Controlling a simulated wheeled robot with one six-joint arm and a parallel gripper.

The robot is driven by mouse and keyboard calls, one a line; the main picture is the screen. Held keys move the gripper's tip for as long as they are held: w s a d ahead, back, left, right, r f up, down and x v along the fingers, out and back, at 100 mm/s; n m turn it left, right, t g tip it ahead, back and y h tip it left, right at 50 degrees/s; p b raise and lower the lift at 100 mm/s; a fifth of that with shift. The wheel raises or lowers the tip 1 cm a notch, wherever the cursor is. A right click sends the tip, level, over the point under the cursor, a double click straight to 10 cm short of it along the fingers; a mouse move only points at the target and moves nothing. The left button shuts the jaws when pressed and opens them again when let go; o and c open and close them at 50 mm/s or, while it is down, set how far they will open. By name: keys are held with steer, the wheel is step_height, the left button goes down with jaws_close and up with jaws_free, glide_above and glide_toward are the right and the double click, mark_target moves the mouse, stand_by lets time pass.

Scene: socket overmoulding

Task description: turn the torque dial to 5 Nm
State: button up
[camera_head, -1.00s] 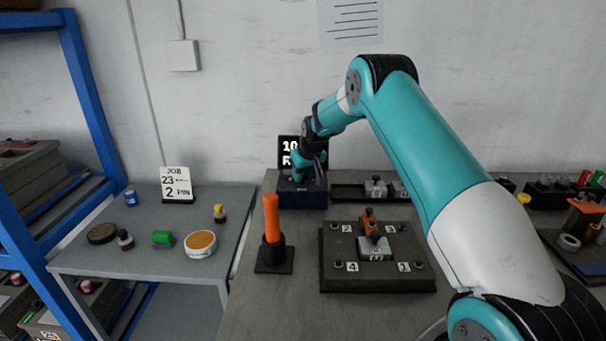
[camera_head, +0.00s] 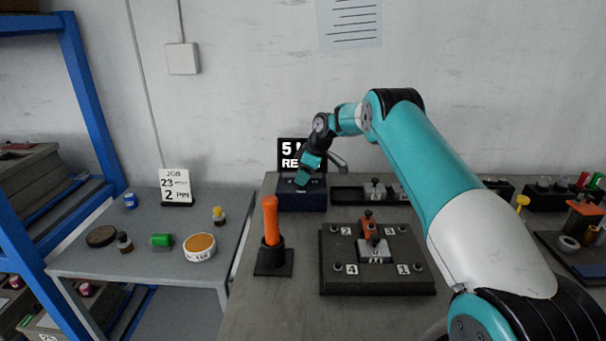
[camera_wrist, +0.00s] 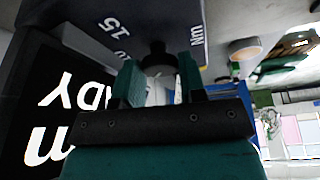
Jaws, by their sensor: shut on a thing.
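The display (camera_head: 288,150) at the back of the bench shows "5" with the rest of its top line hidden, and "RE" below. My gripper partly covers it. The dark blue torque unit (camera_head: 302,201) stands in front of it. In the wrist view the black dial (camera_wrist: 157,57) stands on the unit's face, near a printed "15" and "Nm". My gripper (camera_wrist: 158,80) has its two fingers around the dial, shut on it. In the head view my gripper (camera_head: 303,180) is at the top of the unit, and the dial is hidden.
An orange-handled tool (camera_head: 271,222) stands upright in a black holder in front of the unit. A dark fixture plate (camera_head: 335,275) with numbered posts lies to its right. A black parts tray (camera_head: 348,195) is right beside the unit. A job card (camera_head: 176,187) stands on the left table.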

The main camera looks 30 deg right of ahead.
steer(key=shift+w+d+r+n+g+y+p, duration=0.1)
steer(key=shift+n+g+y+p, duration=0.05)
steer(key=shift+n+p, duration=0.35)
steer(key=shift+r+n+g+y+p, duration=0.15)
steer(key=shift+n+p, duration=0.2)
steer(key=shift+n, duration=0.25)
steer(key=shift+f, duration=0.1)
steer(key=o, duration=0.9)
steer(key=shift+f, duration=0.1)
steer(key=p+v, duration=0.8)
steer(key=v, duration=0.9)
steer(key=shift+r, duration=0.25)
